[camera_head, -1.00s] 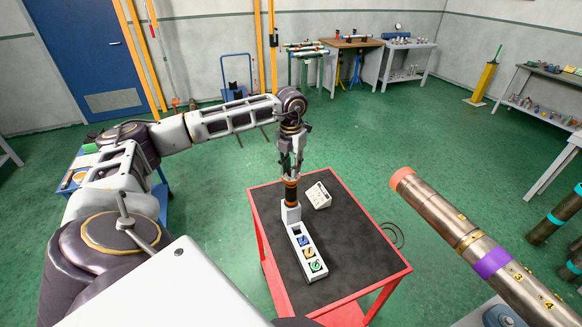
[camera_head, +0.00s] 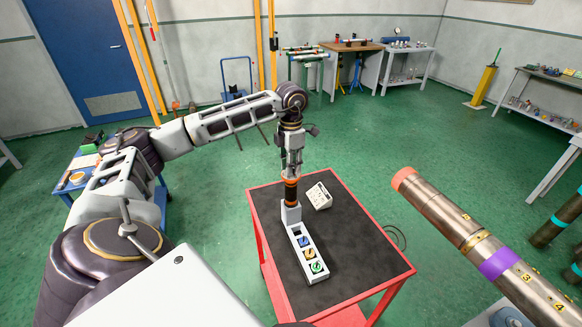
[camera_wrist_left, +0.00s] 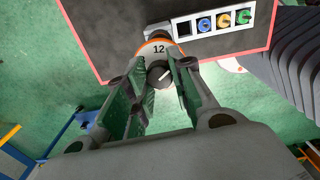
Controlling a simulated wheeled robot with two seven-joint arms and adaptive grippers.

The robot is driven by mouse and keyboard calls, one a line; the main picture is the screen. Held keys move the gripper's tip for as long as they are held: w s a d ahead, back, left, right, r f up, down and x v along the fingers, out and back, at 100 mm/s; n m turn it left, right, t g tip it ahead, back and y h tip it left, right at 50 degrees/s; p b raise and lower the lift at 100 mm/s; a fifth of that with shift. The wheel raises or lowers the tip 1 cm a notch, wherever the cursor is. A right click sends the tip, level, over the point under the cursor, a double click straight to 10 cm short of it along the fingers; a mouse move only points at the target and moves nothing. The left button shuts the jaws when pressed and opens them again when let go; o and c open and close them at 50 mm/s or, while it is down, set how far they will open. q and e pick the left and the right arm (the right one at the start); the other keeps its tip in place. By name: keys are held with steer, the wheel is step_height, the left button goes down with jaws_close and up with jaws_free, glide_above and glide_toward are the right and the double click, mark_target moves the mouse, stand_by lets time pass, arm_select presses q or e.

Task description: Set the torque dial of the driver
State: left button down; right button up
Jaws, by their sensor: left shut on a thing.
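My right gripper is not in view.
The rack holds blue, yellow and green round pieces. A small white box (camera_head: 319,196) lies on the red cart's black top (camera_head: 349,233), otherwise mostly clear. A large steel pipe (camera_head: 490,255) with a purple band and numbers slants in at right.

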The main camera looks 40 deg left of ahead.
arm_select(q)
steer(key=shift+m, duration=0.8)
steer(key=c, duration=1.2)
jaws_free()
steer(key=shift+r, duration=0.1)
steer(key=shift+r, duration=5.9)
